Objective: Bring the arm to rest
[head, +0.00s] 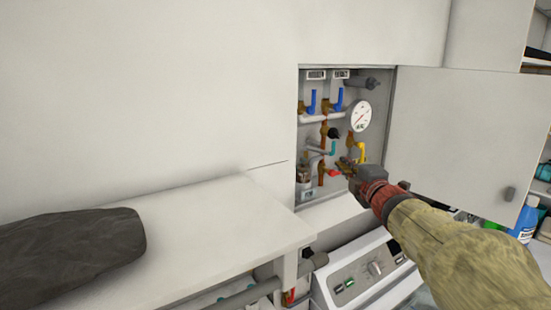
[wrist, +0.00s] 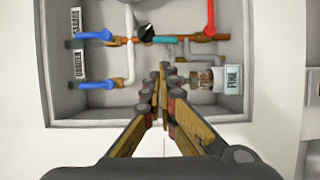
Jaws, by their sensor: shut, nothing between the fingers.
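My arm reaches in from the lower right of the head view, its sleeve tan and its wrist red. My gripper (head: 347,166) is at the open front of a wall cabinet (head: 311,84) with pipes and valves inside. In the wrist view my gripper (wrist: 162,72) has its fingers together with nothing between them, in front of the cabinet interior. Whether the fingertips touch any pipe or valve, I cannot tell.
The cabinet door (head: 455,130) stands open to the right, close to my arm. Blue-handled valves (head: 312,101), a round gauge (head: 361,116) and a yellow handle (head: 361,152) are inside. A white machine (head: 365,275) stands below. A shelf (head: 200,225) with a dark object (head: 70,250) is left.

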